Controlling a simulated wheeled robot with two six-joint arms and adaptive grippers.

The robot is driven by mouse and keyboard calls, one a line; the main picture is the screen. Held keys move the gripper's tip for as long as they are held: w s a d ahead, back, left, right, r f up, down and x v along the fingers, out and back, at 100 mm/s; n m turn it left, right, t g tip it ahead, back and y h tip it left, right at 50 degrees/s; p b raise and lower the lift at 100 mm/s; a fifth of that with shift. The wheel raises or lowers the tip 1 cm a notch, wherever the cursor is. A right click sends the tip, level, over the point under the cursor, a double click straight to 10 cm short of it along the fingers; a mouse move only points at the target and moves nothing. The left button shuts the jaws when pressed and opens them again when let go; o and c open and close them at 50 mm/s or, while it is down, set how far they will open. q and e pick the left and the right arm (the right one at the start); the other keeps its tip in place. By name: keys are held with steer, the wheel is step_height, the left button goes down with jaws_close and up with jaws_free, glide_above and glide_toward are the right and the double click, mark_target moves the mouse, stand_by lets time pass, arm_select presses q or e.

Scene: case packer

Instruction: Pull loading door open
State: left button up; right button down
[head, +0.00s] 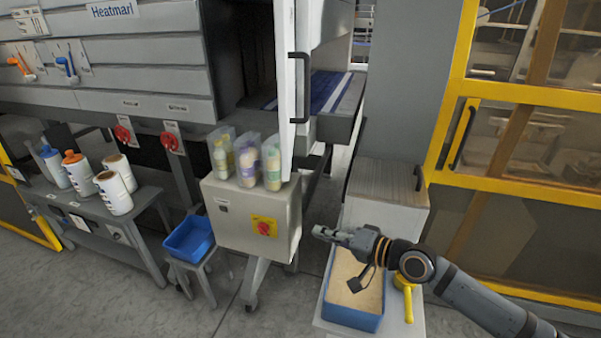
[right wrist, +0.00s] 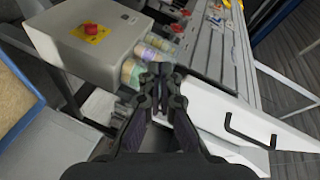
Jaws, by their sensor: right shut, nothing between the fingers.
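The white loading door (head: 284,60) stands swung out from the machine, seen nearly edge-on in the head view. Its black bar handle (head: 306,88) is on the side facing right. Behind it shows an opening with a blue-striped belt (head: 335,92). In the right wrist view the white door (right wrist: 205,110) and its handle (right wrist: 250,133) lie to the right of the fingers. My right gripper (head: 322,232) is shut and empty, well below the handle and apart from it. Its closed fingers also show in the right wrist view (right wrist: 160,75). My left gripper is out of view.
A grey control box (head: 250,215) with a red knob carries several clear containers (head: 247,160). A blue-rimmed sand-coloured bin (head: 352,318) lies below my right gripper. A yellow-framed guard door (head: 535,93) stands at right. Bottles (head: 82,175) and a blue tray (head: 188,240) are at left.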

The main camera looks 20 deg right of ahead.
steer(key=w+d+r+m+t+h, duration=0.1)
steer(key=w+d+r+m+t, duration=0.3)
steer(key=w+d+r+m, duration=0.4)
steer(key=w+a+n+p, duration=0.1)
steer(key=w+a+p, duration=0.7)
steer(key=a, duration=0.1)
steer(key=shift+r+n, duration=0.3)
steer(key=shift+r, duration=0.05)
steer(key=shift+a, duration=0.1)
